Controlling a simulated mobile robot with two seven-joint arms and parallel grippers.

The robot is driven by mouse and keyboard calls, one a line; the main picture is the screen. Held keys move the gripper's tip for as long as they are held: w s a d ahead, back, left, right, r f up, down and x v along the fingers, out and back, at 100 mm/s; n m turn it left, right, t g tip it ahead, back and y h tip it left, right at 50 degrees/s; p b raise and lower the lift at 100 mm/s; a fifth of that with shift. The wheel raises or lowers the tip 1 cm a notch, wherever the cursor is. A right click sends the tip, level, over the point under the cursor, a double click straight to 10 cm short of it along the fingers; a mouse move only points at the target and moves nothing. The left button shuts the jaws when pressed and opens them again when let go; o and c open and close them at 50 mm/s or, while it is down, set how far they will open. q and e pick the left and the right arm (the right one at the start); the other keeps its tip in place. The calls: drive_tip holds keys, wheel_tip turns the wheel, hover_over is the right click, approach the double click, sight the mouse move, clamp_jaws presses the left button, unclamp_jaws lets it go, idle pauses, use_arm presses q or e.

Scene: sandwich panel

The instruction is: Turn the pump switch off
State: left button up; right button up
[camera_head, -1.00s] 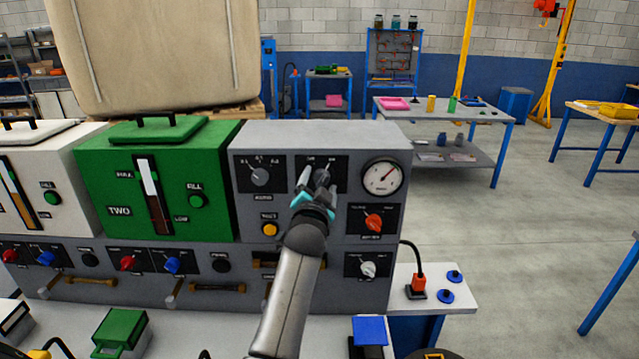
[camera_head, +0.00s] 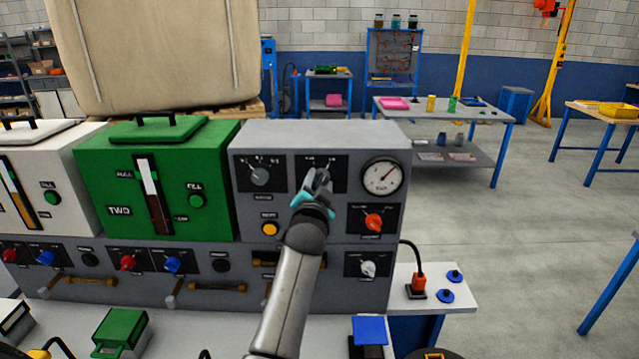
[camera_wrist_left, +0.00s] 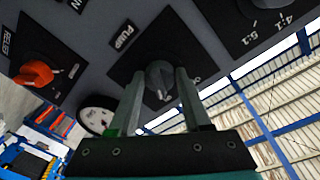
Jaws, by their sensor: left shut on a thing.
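The pump switch is a dark grey knob on a black plate marked PUMP (camera_wrist_left: 124,36). In the left wrist view the knob (camera_wrist_left: 160,74) sits between the two fingers of my left gripper (camera_wrist_left: 158,95), which is shut on it. In the head view my left gripper (camera_head: 317,181) reaches up to the same plate (camera_head: 336,163) on the grey panel and hides most of the knob. Letters beside the knob are partly covered, so I cannot tell which position it points to. My right gripper is not in view.
Near the pump plate are a ratio knob (camera_head: 260,176), a round gauge (camera_head: 383,177), an orange relief knob (camera_head: 374,222), a yellow button (camera_head: 269,229) and a white knob (camera_head: 368,268). The green tank (camera_head: 165,190) stands left of the panel. Open floor lies to the right.

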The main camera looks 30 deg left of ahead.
use_arm(q)
drive_tip(key=shift+n, duration=0.3)
clamp_jaws()
drive_tip(key=shift+f+n, duration=0.1)
drive_tip(key=shift+n, duration=0.8)
drive_tip(key=n+b, duration=0.1)
drive_tip(key=n, duration=0.2)
drive_tip(key=shift+d+f+n+t, duration=0.1)
drive_tip(key=shift+n+t, duration=0.2)
drive_tip(key=shift+n, duration=0.1)
drive_tip(key=n+y, duration=0.1)
drive_tip(key=n, duration=0.5)
drive_tip(key=shift+w, duration=0.1)
drive_tip(key=shift+d+n, duration=0.1)
drive_tip(key=shift+n, duration=0.2)
drive_tip(key=o, duration=1.2)
unclamp_jaws()
